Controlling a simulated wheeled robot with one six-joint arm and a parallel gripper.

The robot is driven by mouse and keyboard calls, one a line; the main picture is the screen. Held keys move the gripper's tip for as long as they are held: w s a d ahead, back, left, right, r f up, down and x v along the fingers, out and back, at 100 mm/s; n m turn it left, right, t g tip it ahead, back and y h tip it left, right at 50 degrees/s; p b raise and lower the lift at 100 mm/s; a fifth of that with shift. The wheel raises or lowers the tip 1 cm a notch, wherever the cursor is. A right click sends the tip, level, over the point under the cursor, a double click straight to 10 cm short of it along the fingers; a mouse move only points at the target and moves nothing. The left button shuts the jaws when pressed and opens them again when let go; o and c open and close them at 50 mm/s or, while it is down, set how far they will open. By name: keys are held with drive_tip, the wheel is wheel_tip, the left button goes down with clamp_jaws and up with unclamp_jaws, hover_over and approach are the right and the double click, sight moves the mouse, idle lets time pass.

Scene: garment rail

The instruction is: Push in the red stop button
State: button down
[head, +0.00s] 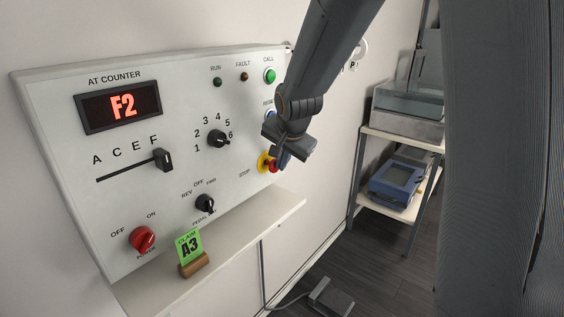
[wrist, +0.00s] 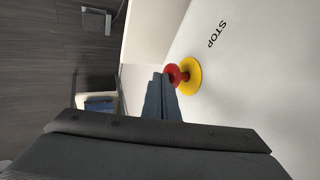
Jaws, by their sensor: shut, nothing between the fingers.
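The red stop button (wrist: 173,73) is a mushroom head standing out from a yellow collar (wrist: 190,75) on the white panel, beside the printed word STOP. In the head view the red stop button (head: 274,166) shows low on the panel's right side, partly covered by my gripper. My gripper (head: 284,160) is shut and empty, right in front of the button. In the wrist view the tips of my gripper (wrist: 160,85) come up close to the red head. I cannot tell whether they touch it.
The white control panel (head: 120,190) also carries a red power knob (head: 142,239), a mode knob (head: 205,204), a numbered dial (head: 218,139), a slider (head: 163,160) and a green call button (head: 270,76). A green A3 card (head: 188,246) stands on the ledge below. A shelf rack (head: 398,139) stands right.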

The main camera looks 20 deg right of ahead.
drive_tip(key=shift+w, duration=0.1)
drive_tip(key=shift+w+a+b, duration=0.6)
drive_tip(key=shift+w+b, duration=0.1)
drive_tip(key=shift+b, duration=0.3)
drive_tip(key=shift+r, duration=0.15)
drive_tip(key=s+d+r, duration=0.2)
drive_tip(key=s+r, duration=0.6)
drive_tip(key=r, duration=0.1)
drive_tip(key=shift+s+d+p, duration=0.25)
drive_tip(key=shift+s+p, duration=0.1)
drive_tip(key=shift+s, duration=0.05)
